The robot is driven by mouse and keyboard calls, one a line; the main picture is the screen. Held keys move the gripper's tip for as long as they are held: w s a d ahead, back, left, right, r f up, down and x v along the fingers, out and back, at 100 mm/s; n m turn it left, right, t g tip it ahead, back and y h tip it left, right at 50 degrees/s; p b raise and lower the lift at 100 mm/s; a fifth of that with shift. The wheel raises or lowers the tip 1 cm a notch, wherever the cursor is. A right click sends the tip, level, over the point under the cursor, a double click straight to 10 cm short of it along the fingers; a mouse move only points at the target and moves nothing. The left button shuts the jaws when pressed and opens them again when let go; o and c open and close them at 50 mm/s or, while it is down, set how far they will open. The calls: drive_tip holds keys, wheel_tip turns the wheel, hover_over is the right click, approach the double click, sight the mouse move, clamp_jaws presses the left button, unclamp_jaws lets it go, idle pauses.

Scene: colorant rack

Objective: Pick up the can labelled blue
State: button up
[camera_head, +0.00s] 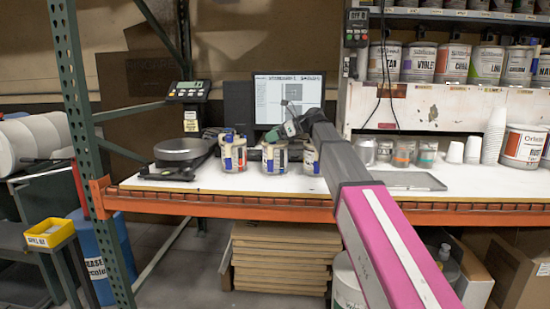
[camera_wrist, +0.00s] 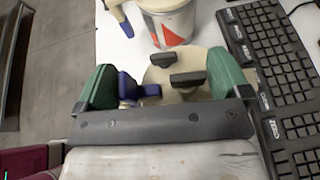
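Three pale cans with coloured labels stand on the white bench in the head view: a left can (camera_head: 234,155), a middle can (camera_head: 274,158) and a right can (camera_head: 310,159). Their label words are too small to read, so I cannot tell which says blue. My gripper (camera_head: 284,131) is above the middle can. In the wrist view my gripper (camera_wrist: 165,82) has its green fingers wide apart over a round beige can top (camera_wrist: 165,70) with a blue part beside it. No grip on it shows. A can with a red triangle (camera_wrist: 172,25) stands just beyond.
A keyboard (camera_wrist: 275,70) lies close on the right in the wrist view. A monitor (camera_head: 290,95) stands behind the cans, and a dark round scale (camera_head: 180,152) is to their left. Cups (camera_head: 494,135) and a can (camera_head: 523,147) stand at right. Labelled cans (camera_head: 452,63) fill the shelf above.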

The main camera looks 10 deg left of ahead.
drive_tip(key=c, duration=1.2)
drive_tip(key=shift+o, duration=0.2)
drive_tip(key=shift+r, duration=0.15)
